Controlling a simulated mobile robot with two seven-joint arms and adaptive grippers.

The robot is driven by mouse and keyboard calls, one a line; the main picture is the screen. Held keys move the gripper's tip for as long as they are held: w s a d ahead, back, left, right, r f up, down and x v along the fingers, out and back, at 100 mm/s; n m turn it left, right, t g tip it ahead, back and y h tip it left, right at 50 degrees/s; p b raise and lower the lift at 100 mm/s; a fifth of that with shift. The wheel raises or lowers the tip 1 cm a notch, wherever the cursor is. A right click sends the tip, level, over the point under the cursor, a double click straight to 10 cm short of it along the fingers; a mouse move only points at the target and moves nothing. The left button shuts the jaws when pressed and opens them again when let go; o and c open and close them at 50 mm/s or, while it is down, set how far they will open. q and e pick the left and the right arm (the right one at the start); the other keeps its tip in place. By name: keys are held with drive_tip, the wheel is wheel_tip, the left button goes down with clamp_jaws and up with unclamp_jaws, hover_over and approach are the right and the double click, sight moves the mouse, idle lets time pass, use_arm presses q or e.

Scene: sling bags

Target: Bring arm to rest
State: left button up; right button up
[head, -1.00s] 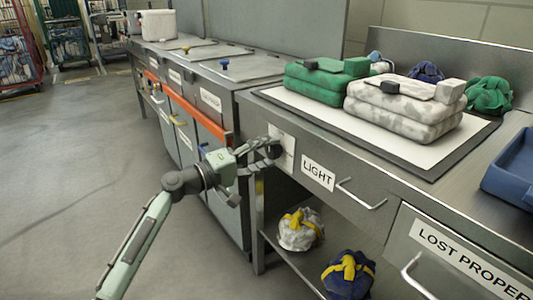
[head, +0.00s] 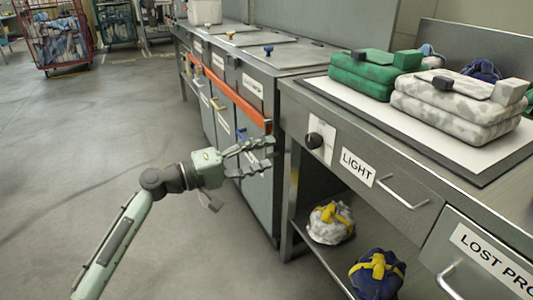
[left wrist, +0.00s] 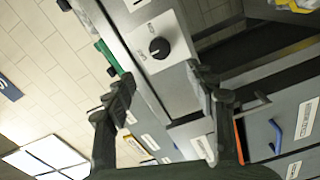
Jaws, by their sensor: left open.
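My left gripper (head: 262,156) is open and empty in the head view. It is in the air in front of the grey counter, left of the black knob (head: 313,140) on its white plate. In the left wrist view my left gripper's two fingers (left wrist: 165,95) are spread apart, with the black knob (left wrist: 159,48) beyond them and nothing between them. The gripper is apart from the knob. My right gripper is in neither view.
The steel counter (head: 300,90) carries folded green (head: 365,75) and grey-white (head: 450,105) bags on a white mat. Bundles with yellow straps (head: 331,222) lie on the shelf below. An orange rail (head: 228,92) runs along the bins.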

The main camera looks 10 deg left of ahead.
use_arm(q)
drive_tip(key=s+a+f+m+g+y+p, duration=0.15)
drive_tip(key=s+f+y, duration=0.35)
drive_tip(key=f, duration=0.6)
drive_tip(key=s+a+f+m+g+y+p, duration=0.1)
drive_tip(key=s+f+m+g+y, duration=0.1)
drive_tip(key=s+f, duration=0.7)
drive_tip(key=s+a+f+m+g+y+p, duration=0.1)
drive_tip(key=s+a+f+g+y, duration=0.3)
drive_tip(key=s+a+f+y, duration=0.5)
drive_tip(key=s+a+f+m, duration=0.1)
drive_tip(key=s+a+f, duration=0.3)
drive_tip(key=s, duration=0.4)
drive_tip(key=shift+a, duration=0.5)
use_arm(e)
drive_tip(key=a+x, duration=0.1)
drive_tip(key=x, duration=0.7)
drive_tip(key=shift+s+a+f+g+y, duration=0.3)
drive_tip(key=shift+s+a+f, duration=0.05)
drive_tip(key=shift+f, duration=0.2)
use_arm(q)
drive_tip(key=shift+s+m, duration=0.1)
drive_tip(key=shift+m, duration=0.15)
